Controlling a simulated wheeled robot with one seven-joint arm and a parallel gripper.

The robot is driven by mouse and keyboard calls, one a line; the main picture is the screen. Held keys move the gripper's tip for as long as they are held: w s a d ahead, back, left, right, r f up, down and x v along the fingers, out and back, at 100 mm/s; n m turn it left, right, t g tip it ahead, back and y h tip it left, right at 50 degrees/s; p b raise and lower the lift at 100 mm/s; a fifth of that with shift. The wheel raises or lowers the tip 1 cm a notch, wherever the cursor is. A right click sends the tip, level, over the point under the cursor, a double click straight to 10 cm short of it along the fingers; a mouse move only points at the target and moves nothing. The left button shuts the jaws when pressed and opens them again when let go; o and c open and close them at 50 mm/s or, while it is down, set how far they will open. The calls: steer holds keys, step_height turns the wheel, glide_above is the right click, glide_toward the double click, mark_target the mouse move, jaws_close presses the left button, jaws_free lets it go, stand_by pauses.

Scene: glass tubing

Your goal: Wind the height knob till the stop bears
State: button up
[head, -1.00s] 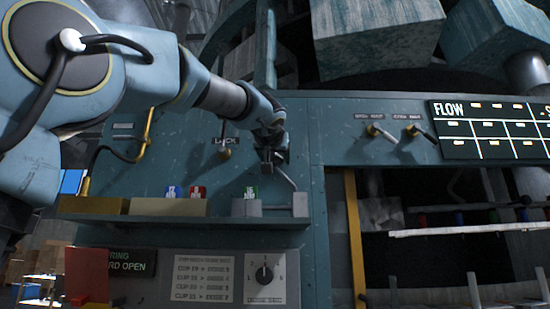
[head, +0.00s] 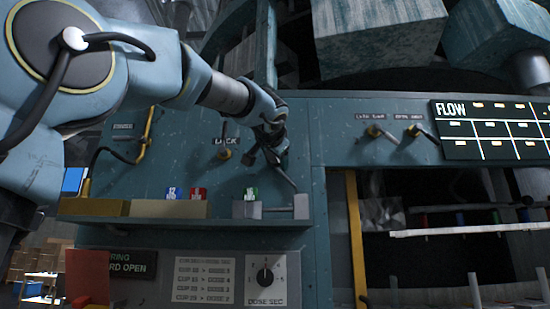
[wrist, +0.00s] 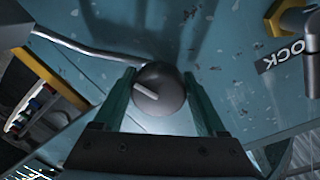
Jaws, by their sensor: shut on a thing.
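The height knob (wrist: 168,82) is a dark round knob with a pale pointer line. In the wrist view it sits between the two green fingers of my gripper (wrist: 160,92), which is shut on it. In the head view my gripper (head: 273,155) is tilted against the teal panel (head: 180,155) and hides the knob. A thin bent metal rod (wrist: 85,48) shows beside the knob. In the head view a rod (head: 286,180) runs down towards a grey block (head: 280,212) on the ledge. I cannot tell whether any stop bears.
A LOCK lever (head: 225,153) is left of my gripper. Red and blue tags (head: 197,193) and a green tag (head: 251,193) stand on the ledge (head: 150,221). Below is a dose selector (head: 265,275). Two levers (head: 376,132) and a FLOW board (head: 495,130) are at right.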

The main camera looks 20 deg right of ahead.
stand_by(0.4)
steer(key=o, duration=1.3)
steer(key=b+v, duration=0.4)
steer(key=v, duration=0.6)
steer(key=shift+s+a, duration=0.2)
steer(key=shift+s, duration=0.2)
